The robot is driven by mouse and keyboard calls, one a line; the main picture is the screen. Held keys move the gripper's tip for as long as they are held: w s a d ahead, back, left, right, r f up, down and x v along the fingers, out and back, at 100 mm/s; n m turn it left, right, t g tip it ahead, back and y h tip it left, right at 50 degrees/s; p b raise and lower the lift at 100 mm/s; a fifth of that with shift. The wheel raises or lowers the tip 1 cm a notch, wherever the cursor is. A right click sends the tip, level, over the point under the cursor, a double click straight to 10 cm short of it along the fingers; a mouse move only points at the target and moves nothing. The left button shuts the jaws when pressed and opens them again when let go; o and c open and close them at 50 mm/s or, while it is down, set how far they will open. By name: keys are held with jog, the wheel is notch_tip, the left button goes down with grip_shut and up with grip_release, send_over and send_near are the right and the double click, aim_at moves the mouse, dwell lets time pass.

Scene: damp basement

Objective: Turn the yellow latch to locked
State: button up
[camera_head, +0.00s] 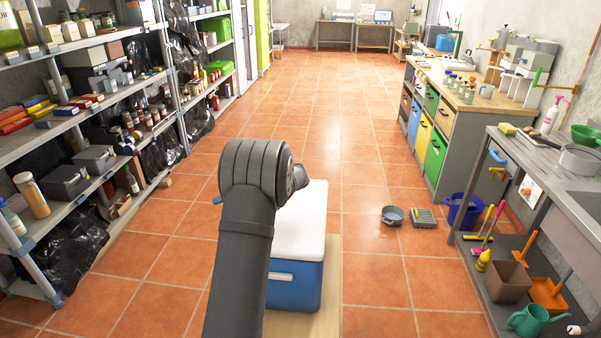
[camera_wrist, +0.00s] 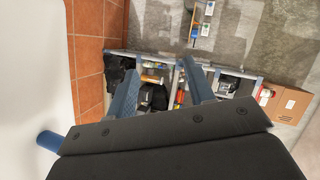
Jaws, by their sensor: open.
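I cannot make out the yellow latch for certain. In the head view a small yellow-orange piece (camera_head: 497,172) sits below a blue handle-like piece (camera_head: 498,156) at the right workbench; it is too small to tell whether it is a latch or how it is turned. My gripper (camera_wrist: 160,62) shows in the wrist view with its two blue fingers spread apart and nothing between them. It faces the shelving, far from that yellow piece. In the head view my dark arm hides most of the gripper.
A blue cooler (camera_head: 294,285) with a white lid stands beside my arm. Shelving (camera_head: 100,95) full of goods lines the left. A steel workbench (camera_head: 492,150) and wooden-topped cabinets (camera_head: 455,92) stand right.

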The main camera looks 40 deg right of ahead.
jog(key=s+d+r+m+t+h, duration=0.3)
jog(key=d+m+t, duration=0.2)
jog(key=d, duration=0.5)
jog(key=s+d+r+m+t+h, duration=0.3)
jog(key=s+d+m+t, duration=0.1)
jog(key=d, duration=0.6)
jog(key=shift+s+d+r+m+t, duration=0.2)
jog(key=shift+s+r+m+t, duration=0.1)
jog(key=shift+m+t, duration=0.3)
jog(key=shift+f, duration=0.1)
